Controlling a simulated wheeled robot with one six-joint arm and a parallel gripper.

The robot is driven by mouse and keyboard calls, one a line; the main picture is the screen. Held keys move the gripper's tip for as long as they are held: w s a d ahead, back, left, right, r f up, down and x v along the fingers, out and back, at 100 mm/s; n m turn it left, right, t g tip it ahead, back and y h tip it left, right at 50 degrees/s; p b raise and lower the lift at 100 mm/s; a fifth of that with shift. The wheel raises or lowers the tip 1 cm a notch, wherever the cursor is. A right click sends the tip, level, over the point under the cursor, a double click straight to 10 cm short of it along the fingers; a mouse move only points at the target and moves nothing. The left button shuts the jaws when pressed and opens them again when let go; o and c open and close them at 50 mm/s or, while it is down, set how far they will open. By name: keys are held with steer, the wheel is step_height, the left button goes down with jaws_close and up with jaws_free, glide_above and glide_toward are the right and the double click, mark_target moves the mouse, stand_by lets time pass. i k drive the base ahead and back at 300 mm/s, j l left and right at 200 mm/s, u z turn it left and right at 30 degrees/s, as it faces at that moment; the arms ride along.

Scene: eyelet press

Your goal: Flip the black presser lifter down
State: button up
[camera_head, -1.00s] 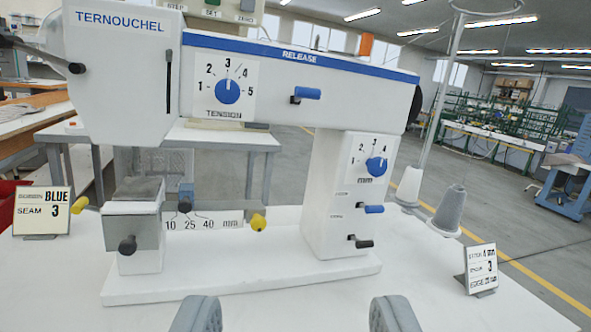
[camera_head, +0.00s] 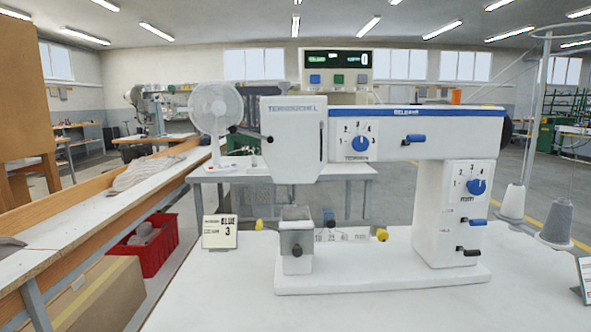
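A white eyelet press (camera_head: 384,150) stands on a white table. It has several black handles, and their labels are too small to read, so I cannot tell which is the presser lifter. One black lever (camera_head: 250,133) sticks out left from the head, roughly level, with a dark knob at its end. A short black lever (camera_head: 468,252) sits low on the right column, under a blue lever (camera_head: 474,221). My gripper is outside the view.
A sign card (camera_head: 220,232) stands on the white table (camera_head: 385,308) left of the press. A fan (camera_head: 215,108) and a control box with a display (camera_head: 336,69) are behind. A thread stand with cones (camera_head: 555,222) is at right. The table front is clear.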

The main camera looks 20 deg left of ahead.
mark_target(234, 128)
steer(key=j+u, duration=0.1)
steer(key=j, duration=1.2)
